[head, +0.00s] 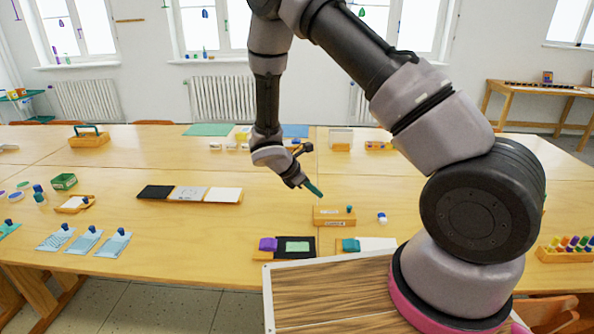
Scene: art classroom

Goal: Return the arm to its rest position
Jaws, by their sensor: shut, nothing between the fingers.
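My arm rises from its base at the right, arches over the top of the view and hangs down over the wooden table (340,182). My gripper (314,189) is at the end of it, above the middle of the table, pointing down and to the right. Its slim teal tip looks shut, with nothing seen held. It is apart from the small wooden box (334,216) just below and to the right of it. Part of the table is hidden behind my arm.
A black and white panel strip (190,194) lies left of the gripper. Blue-handled pieces (84,240) lie at left, a wooden caddy (89,139) farther back. Bare tabletop lies between.

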